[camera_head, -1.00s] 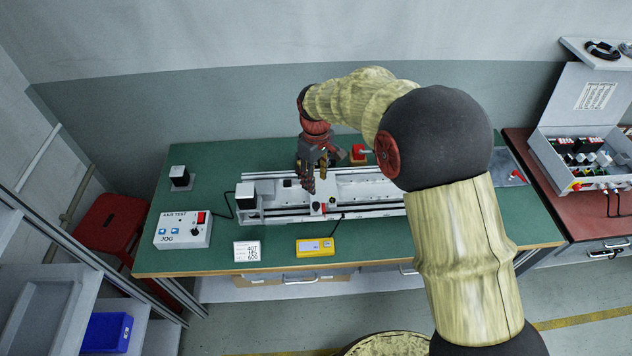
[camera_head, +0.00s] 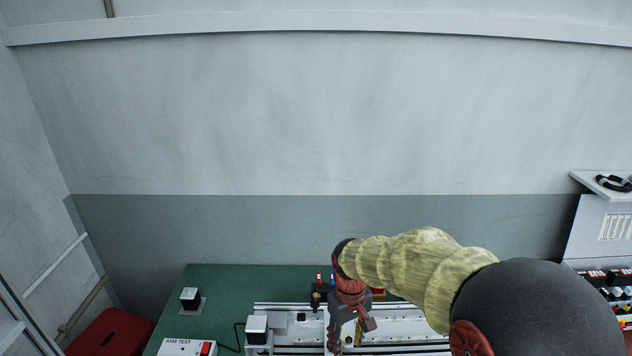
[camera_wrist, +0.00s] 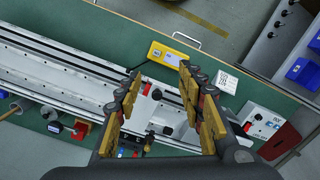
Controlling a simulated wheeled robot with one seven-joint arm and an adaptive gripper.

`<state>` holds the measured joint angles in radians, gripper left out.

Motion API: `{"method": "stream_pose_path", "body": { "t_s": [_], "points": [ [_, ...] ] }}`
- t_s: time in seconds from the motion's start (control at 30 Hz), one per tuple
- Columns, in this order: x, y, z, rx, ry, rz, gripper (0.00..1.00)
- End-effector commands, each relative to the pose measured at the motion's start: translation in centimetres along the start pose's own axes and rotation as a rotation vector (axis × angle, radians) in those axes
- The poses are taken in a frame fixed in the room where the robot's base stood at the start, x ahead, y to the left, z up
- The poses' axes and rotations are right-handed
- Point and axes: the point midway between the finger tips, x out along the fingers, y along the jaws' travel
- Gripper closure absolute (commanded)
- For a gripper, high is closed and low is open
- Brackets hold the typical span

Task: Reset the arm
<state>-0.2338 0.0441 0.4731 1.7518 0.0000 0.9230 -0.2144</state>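My gripper (camera_head: 347,330) shows at the bottom of the head view, over the linear axis (camera_head: 285,341) on the green bench, and its fingertips are not clear there. In the wrist view my gripper (camera_wrist: 160,80) is open, its yellow-padded fingers spread apart with nothing between them. The white carriage of the axis (camera_wrist: 160,113) lies below, seen through the gap. My arm reaches in from the lower right in the head view.
A yellow meter (camera_wrist: 175,56), a printed card (camera_wrist: 226,82) and a jog control box (camera_wrist: 262,122) lie on the bench. A small switch block (camera_head: 190,298) stands at the left. A red stool (camera_head: 110,335) is beside the bench. The wall behind is bare.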

Motion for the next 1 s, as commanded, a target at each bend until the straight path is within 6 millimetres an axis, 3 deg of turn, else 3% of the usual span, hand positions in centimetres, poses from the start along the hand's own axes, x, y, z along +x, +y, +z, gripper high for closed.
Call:
{"method": "stream_pose_path", "body": {
  "t_s": [0.3,0.6,0.8,1.0],
  "points": [
    [-6.6,0.4,11.0,0.23,0.141,0.021,0.61],
    [-9.7,0.2,20.4,0.371,0.335,0.054,0.61],
    [-11.6,0.4,23.6,0.413,0.468,0.089,0.61],
    [-13.2,0.9,24.2,0.436,0.536,0.109,0.61]
  ]
}}
